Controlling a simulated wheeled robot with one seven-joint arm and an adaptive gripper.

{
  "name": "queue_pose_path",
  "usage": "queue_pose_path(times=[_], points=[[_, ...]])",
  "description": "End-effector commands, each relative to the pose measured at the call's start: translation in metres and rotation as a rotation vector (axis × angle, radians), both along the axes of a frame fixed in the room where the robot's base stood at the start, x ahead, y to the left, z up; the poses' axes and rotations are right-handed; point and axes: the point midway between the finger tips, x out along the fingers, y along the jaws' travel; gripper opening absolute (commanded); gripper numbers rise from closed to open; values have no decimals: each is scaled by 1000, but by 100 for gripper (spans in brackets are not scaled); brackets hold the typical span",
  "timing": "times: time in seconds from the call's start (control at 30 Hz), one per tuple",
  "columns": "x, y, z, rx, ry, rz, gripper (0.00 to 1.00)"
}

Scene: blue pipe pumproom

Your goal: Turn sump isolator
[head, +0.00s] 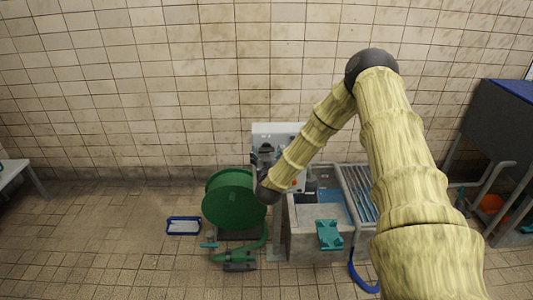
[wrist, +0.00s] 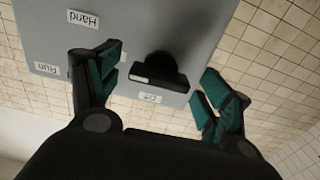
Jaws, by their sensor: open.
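The sump isolator is a black rotary knob (wrist: 160,68) on a grey panel (wrist: 130,25) in the wrist view. Its pale-edged handle points toward the lower left of that picture. Labels read "Hand" (wrist: 83,18), "Run" (wrist: 46,69) and "Off" (wrist: 150,97); they appear upside down or tilted. My gripper (wrist: 161,78) is open, with one teal-padded finger on each side of the knob and visible gaps to both. In the head view the panel (head: 290,130) is a light box by the wall. My arm hides part of it, and the knob is not clear there.
A green hose reel (head: 232,200) stands left of the panel. A stone sink (head: 303,243) with a teal item (head: 329,235) on its front and a slatted rack (head: 358,192) are at right. A blue-edged tray (head: 184,226) lies on the floor. The left floor is mostly clear.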

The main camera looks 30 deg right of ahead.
Motion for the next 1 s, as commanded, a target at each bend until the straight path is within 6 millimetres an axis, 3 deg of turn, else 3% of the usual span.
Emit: queue_pose_path(times=[0.23, 0.5, 1.0], points=[[0, 0, 0, 0, 0, 0, 79], [0, 0, 0, 0, 0, 0, 33], [0, 0, 1, -95, 57, 0, 33]])
